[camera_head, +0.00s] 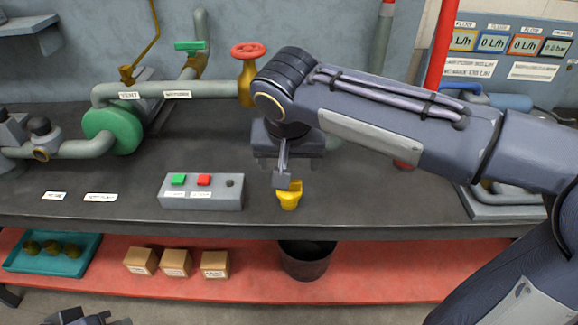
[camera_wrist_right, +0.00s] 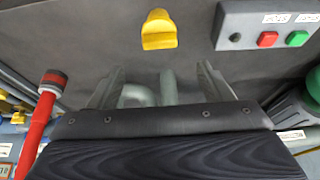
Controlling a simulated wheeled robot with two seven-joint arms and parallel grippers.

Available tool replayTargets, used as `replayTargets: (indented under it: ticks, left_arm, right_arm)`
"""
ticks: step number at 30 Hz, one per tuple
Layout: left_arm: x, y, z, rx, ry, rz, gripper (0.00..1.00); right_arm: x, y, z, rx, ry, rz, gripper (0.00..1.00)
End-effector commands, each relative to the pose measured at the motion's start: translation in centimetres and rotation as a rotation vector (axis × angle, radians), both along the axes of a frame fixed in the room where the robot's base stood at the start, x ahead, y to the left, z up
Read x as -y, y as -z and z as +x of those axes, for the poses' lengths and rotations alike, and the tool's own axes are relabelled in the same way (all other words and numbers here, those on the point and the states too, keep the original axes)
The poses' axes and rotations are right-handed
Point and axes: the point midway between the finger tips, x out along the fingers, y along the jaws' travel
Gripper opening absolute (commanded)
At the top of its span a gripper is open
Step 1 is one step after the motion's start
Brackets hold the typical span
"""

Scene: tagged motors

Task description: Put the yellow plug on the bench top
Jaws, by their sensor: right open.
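The yellow plug (camera_head: 289,200) appears to stand on the dark bench top (camera_head: 130,200), near its front edge and right of the button box. The tip of my right gripper (camera_head: 283,181) is just above and behind it, hiding part of its top. In the right wrist view the plug (camera_wrist_right: 159,30) lies beyond the open fingers of my right gripper (camera_wrist_right: 157,76), with nothing between them. My left gripper (camera_head: 85,318) shows only as a dark part at the bottom left edge, so its jaws cannot be judged.
A grey button box (camera_head: 202,202) with green and red buttons stands left of the plug. A dark bucket (camera_head: 306,262), several cardboard boxes (camera_head: 175,262) and a teal tray (camera_head: 20,266) sit on the red lower shelf. Pipes with a red valve wheel (camera_head: 248,50) run behind.

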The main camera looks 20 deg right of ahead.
Motion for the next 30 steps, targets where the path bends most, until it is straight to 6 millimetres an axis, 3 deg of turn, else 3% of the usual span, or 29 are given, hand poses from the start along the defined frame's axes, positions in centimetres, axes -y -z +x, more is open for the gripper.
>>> replayTargets:
  ticks: [4,11,14,19,24,30]
  left_arm:
    - [0.0,-0.3,0.0,0.000,0.000,0.000,0.00]
    - [0.0,-0.3,0.0,0.000,0.000,0.000,0.00]
    - [0.0,-0.3,0.0,0.000,0.000,0.000,0.00]
    - [0.0,-0.3,0.0,0.000,0.000,0.000,0.00]
    - [0.0,-0.3,0.0,0.000,0.000,0.000,0.00]
    - [0.0,-0.3,0.0,0.000,0.000,0.000,0.00]
  right_arm:
    - [-0.2,-1.3,-0.5,0.000,0.000,0.001,0.73]
    - [0.8,-1.2,-1.2,-0.010,-0.007,0.013,0.73]
    - [3.6,0.1,-3.3,-0.040,-0.039,0.061,0.73]
    - [8.3,4.4,-10.1,-0.050,-0.130,0.215,0.73]
    - [9.3,8.4,-15.7,0.044,-0.182,0.331,0.73]
    - [8.7,10.7,-18.2,0.131,-0.200,0.369,0.73]
